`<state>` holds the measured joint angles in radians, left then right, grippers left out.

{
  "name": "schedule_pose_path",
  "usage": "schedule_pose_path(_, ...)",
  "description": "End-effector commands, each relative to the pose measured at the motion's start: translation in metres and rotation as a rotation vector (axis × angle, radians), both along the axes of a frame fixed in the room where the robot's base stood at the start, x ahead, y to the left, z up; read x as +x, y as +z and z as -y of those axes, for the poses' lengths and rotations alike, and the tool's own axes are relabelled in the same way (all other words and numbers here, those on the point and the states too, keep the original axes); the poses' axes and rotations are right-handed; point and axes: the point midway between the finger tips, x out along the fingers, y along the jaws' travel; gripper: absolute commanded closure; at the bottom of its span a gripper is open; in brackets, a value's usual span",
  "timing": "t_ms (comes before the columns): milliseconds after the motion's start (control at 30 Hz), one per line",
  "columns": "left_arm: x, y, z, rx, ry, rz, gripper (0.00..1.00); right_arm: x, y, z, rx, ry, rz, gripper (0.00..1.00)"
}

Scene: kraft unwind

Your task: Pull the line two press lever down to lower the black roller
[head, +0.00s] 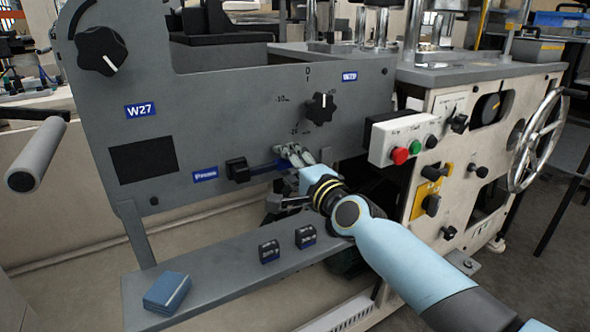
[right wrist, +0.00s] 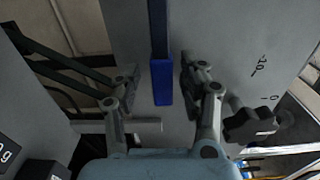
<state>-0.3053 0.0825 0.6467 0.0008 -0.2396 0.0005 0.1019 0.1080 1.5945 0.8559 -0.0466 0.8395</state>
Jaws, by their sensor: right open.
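The press lever (head: 262,168) has a blue grip and runs sideways from a black block beside a blue label, low on the grey machine panel. In the right wrist view the lever's blue grip (right wrist: 161,82) hangs from a dark stem between my fingers. My right gripper (head: 294,158) is at the grip's end, and it also shows in the right wrist view (right wrist: 158,80). Its fingers are open, one on each side of the grip, with visible gaps. I cannot make out the black roller for certain. My left gripper is out of view.
A black knob (head: 320,108) with a scale sits above the lever. A button box (head: 403,138) and a handwheel (head: 537,140) are to the right. A shelf (head: 215,270) below holds a blue box (head: 167,292) and two small dark blocks. A grey cylinder (head: 40,155) juts out at left.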

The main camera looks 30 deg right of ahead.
Motion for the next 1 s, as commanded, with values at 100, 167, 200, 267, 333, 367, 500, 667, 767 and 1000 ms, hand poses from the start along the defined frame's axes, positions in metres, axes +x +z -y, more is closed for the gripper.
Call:
schedule_pose_path(100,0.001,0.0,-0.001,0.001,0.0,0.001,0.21,-0.015,-0.001,0.001,-0.003,0.0,-0.002,0.58)
schedule_pose_path(167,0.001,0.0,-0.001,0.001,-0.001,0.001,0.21,-0.024,-0.001,0.001,-0.003,0.001,-0.002,0.58)
schedule_pose_path(200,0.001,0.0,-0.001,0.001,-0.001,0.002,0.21,-0.031,-0.002,0.001,-0.004,0.0,-0.004,0.58)
schedule_pose_path(267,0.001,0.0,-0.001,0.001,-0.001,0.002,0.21,-0.041,-0.002,0.002,-0.003,0.0,-0.004,0.58)
schedule_pose_path(333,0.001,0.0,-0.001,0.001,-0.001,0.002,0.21,-0.05,-0.002,0.002,-0.004,0.0,-0.003,0.58)
schedule_pose_path(367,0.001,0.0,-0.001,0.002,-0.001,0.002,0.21,-0.053,-0.002,0.002,-0.003,0.0,-0.003,0.58)
schedule_pose_path(500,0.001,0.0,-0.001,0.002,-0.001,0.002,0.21,-0.064,-0.001,0.002,-0.002,0.0,-0.002,0.58)
schedule_pose_path(667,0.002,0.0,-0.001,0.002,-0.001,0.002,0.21,-0.07,-0.001,0.002,0.0,0.0,-0.002,0.58)
schedule_pose_path(767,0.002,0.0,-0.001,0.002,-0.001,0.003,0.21,-0.07,-0.001,0.002,0.001,0.0,-0.002,0.58)
schedule_pose_path(1000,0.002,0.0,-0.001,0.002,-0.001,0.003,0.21,-0.07,-0.001,0.002,0.001,0.0,-0.002,0.58)
